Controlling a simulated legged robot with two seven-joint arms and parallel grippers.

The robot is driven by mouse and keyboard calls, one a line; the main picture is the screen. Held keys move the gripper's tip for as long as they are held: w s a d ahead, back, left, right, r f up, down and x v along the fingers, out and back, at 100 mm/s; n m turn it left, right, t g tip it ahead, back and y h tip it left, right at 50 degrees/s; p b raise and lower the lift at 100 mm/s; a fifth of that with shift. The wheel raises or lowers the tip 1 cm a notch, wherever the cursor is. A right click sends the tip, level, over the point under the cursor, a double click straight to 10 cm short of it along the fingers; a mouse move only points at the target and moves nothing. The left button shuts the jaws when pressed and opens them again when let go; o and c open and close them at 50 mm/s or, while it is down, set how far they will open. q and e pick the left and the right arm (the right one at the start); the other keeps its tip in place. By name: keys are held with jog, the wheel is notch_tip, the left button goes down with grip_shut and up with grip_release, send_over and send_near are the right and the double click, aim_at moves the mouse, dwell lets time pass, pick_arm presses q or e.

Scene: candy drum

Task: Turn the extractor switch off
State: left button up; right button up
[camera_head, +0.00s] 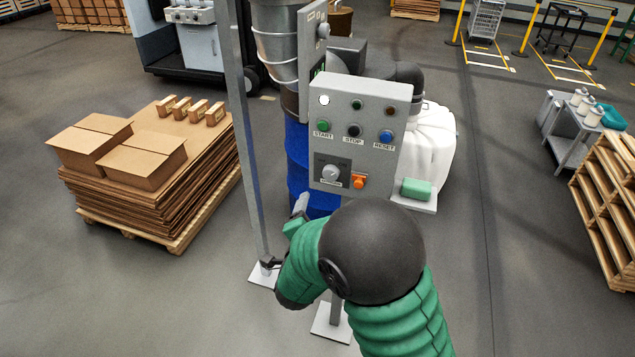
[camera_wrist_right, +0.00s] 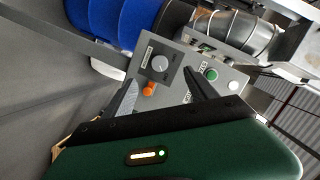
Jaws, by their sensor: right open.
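The grey control panel (camera_head: 385,160) stands in the middle of the head view. Low on its left is a round rotary knob (camera_head: 331,173) on a dark plate; the label under it is too small to read. An orange switch (camera_head: 359,181) sits just right of the plate. My right gripper (camera_head: 300,212) is below and left of the knob, partly hidden by my arm. In the wrist view its open fingers (camera_wrist_right: 160,76) frame the knob (camera_wrist_right: 160,64) and the orange switch (camera_wrist_right: 149,89), with nothing between them. I cannot tell any contact. My left gripper is out of view.
START, STOP and RESET buttons (camera_head: 354,130) sit above the knob. A grey post (camera_head: 244,140) stands left of the panel, and a blue drum (camera_head: 297,165) is behind it. A green block (camera_head: 416,189) lies on a ledge at right. Cardboard boxes (camera_head: 130,155) are on a pallet at left.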

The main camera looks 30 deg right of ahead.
jog(key=p, duration=0.2)
send_near(330, 177)
jog(key=w+d, duration=0.1)
jog(key=d, duration=0.2)
jog(key=shift+m, duration=0.3)
jog(key=w, duration=0.1)
jog(key=w+p, duration=0.1)
jog(key=w, duration=0.1)
jog(key=w+f, duration=0.1)
jog(key=shift+w+d+p, duration=0.25)
jog(key=shift+w+p, duration=0.1)
jog(key=shift+w, duration=0.25)
jog(key=shift+d+f, duration=0.1)
jog(key=shift+d, duration=0.15)
jog(key=shift+d+f, duration=0.25)
jog(key=shift+d, duration=0.65)
jog(key=shift+c, duration=1.4)
jog(key=shift+s, duration=0.1)
jog(key=shift+c, duration=1.2)
jog(key=shift+a, duration=0.45)
jog(key=c, duration=0.7)
jog(key=shift+c, duration=0.7)
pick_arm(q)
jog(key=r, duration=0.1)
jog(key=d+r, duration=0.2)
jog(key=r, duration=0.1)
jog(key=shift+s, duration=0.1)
pick_arm(e)
jog(key=shift+f, duration=0.1)
